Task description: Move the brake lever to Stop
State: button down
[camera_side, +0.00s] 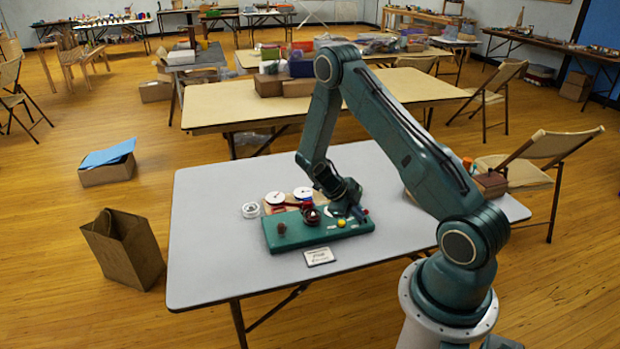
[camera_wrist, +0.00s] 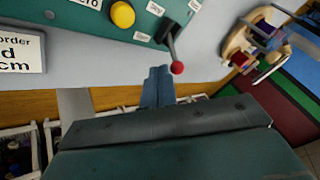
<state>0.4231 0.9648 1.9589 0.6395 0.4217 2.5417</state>
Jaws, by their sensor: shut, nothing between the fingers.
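A green control board (camera_side: 290,237) lies on the grey table. A short dark lever with a red ball knob (camera_wrist: 177,68) stands at the board's edge in the wrist view; it looks like the brake lever. Its knob (camera_side: 365,212) shows at the board's right end in the side view. Small white labels (camera_wrist: 155,9) sit around its pivot, too blurred to read surely. My gripper (camera_wrist: 159,72) is shut and empty. In the wrist view its fingertips are just left of the red knob, with a small gap in the picture; contact is not clear.
A yellow button (camera_wrist: 122,14) is beside the lever on the board. White dials (camera_side: 275,198) and a dark red part (camera_side: 311,214) are further left. A printed card (camera_side: 319,256) lies in front. A wooden toy (camera_wrist: 240,45) lies right of the lever in the wrist view. The table's left side is clear.

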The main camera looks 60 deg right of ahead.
jog(key=shift+w+d+r+n+g+y, duration=0.3)
jog(key=shift+w+d+g+y, duration=0.1)
jog(key=shift+g+y, duration=0.25)
dwell(0.8)
jog(key=shift+w+d+g+y, duration=0.25)
jog(key=shift+w+g+y, duration=0.05)
jog(key=shift+g+y, duration=0.05)
jog(key=shift+w+d+r, duration=0.1)
jog(key=shift+w+d, duration=0.2)
jog(key=shift+d, duration=0.05)
jog(key=shift+w+d, duration=0.75)
jog(key=shift+s+a, duration=0.15)
jog(key=shift+s, duration=0.05)
jog(key=shift+s+a+f, duration=0.3)
jog(key=shift+a+f, duration=0.05)
jog(key=shift+f, duration=0.05)
jog(key=shift+a, duration=0.15)
